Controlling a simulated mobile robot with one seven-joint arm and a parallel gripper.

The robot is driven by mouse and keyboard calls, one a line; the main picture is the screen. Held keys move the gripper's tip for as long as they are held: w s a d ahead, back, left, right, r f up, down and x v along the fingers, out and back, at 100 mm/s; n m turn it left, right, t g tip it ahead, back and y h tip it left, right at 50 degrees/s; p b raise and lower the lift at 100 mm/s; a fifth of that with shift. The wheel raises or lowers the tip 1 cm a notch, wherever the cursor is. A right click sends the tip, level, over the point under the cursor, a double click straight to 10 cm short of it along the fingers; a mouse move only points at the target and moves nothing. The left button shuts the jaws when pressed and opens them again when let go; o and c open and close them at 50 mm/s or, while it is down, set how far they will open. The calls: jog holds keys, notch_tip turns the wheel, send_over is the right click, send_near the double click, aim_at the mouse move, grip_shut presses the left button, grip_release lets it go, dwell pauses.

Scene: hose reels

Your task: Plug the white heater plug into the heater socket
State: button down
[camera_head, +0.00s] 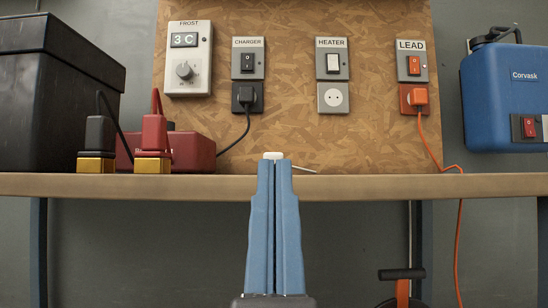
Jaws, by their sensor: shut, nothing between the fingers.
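The heater socket (333,98) is a white round two-hole outlet on a grey plate on the chipboard panel, with nothing in it. It sits below the HEATER label and a white switch (333,63). My gripper (274,164) points up at bottom centre, its blue fingers shut together and empty. A small white piece (273,155), apparently the white heater plug, shows just above the fingertips at the bench. My fingers hide most of it, and I cannot tell whether they touch it. A short pale cable (305,170) lies on the bench to its right.
A black plug (247,97) fills the CHARGER socket and an orange plug (419,96) the LEAD socket. Black and red clamps (152,140), a red box (195,152) and a black case (60,85) stand left on the bench (400,185). A blue Corvask unit (507,95) hangs right.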

notch_tip(320, 180, up, 31)
jog(key=p, duration=3)
jog(key=shift+r, duration=0.2)
jog(key=c, duration=1.5)
grip_release()
jog(key=shift+c, duration=0.2)
